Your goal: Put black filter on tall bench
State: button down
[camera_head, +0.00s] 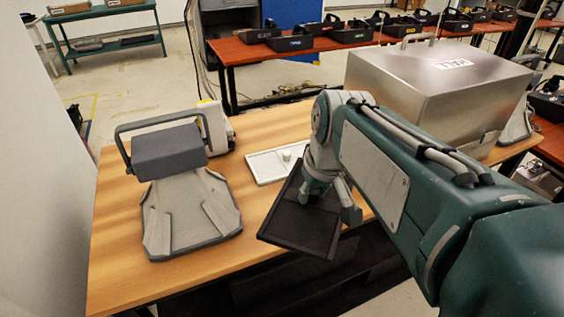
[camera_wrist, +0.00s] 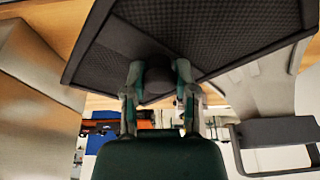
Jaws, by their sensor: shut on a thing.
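The black filter (camera_head: 299,223) is a flat dark panel with a raised rim, held tilted near the front edge of the wooden bench (camera_head: 120,228). My gripper (camera_head: 333,195) is shut on it. In the wrist view the filter (camera_wrist: 220,35) fills the upper middle, with a textured dark face and a round knob (camera_wrist: 158,76) between the fingers of my gripper (camera_wrist: 158,85). Part of the filter is hidden behind my gripper in the head view. I cannot tell whether the filter touches the bench.
A grey device with a handle (camera_head: 190,205) stands on the bench's left. A white panel (camera_head: 268,165) lies behind my gripper. A large metal box (camera_head: 400,80) stands at the right. Red tables (camera_head: 262,52) with black trays are behind. Bare wood shows between the device and the filter.

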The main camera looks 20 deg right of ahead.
jog(key=w+d+f, duration=0.1)
jog(key=w, duration=0.1)
jog(key=w+d+f, duration=0.1)
jog(key=w+d, duration=0.1)
jog(key=w, duration=0.1)
jog(key=w+d+f, duration=0.1)
jog(key=w+f, duration=0.1)
jog(key=shift+w+d, duration=0.15)
jog(key=shift+d, duration=0.1)
jog(key=w+f, duration=0.1)
jog(key=w+d+f, duration=0.1)
jog(key=w+f, duration=0.1)
jog(key=w+d+f, duration=0.1)
jog(key=f, duration=0.1)
jog(key=shift+w+f, duration=0.15)
jog(key=shift+s+d+x, duration=0.15)
jog(key=shift+x, duration=0.75)
jog(key=shift+s+d+x, duration=0.1)
jog(key=shift+d+x, duration=0.05)
jog(key=shift+x, duration=0.8)
jog(key=shift+f, duration=0.2)
jog(key=shift+c, duration=2)
grip_release()
jog(key=shift+r, duration=0.15)
